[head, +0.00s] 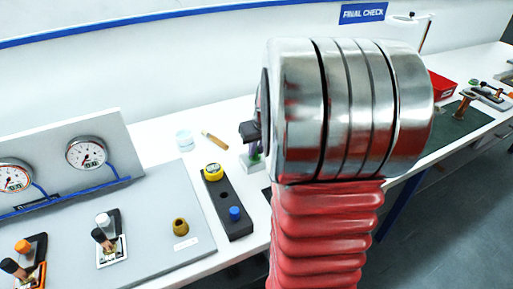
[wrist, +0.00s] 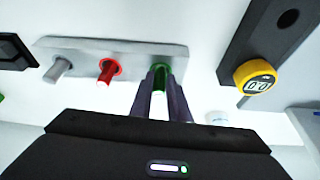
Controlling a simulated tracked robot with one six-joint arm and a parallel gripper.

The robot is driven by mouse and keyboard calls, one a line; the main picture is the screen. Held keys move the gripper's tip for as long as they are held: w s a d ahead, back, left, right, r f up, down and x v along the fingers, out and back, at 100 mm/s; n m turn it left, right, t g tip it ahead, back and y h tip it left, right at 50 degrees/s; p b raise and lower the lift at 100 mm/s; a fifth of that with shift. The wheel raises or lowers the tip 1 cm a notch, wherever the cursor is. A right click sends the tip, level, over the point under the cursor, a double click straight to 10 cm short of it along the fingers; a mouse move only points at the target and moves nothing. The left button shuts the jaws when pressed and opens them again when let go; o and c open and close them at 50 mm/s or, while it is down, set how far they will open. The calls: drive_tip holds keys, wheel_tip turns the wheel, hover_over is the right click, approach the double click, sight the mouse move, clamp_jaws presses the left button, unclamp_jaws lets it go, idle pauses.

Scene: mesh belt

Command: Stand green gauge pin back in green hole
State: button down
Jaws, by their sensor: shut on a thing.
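The green gauge pin (wrist: 159,84) is between the two fingers of my gripper (wrist: 160,92), which is shut on it. The pin is at the green hole of the light grey block (wrist: 88,48); I cannot tell how deep it sits, as the fingers hide its sides. A red pin (wrist: 107,71) stands in its red-rimmed hole and a grey pin (wrist: 58,69) stands beside that, both in the same block. In the head view my gripper (head: 252,145) is just above the block (head: 247,163), partly hidden by my arm.
A dark bar (head: 226,200) with a yellow gauge (head: 213,171) and a blue knob (head: 235,213) lies close by. A white tub (head: 184,140) and a wooden-handled tool (head: 214,141) lie behind. A grey panel with dials (head: 86,152) stands left.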

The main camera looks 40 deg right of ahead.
drive_tip(key=shift+f, duration=0.4)
drive_tip(key=c, duration=1.6)
unclamp_jaws()
drive_tip(key=v, duration=1.3)
drive_tip(key=shift+s+r, duration=0.2)
drive_tip(key=shift+r, duration=0.1)
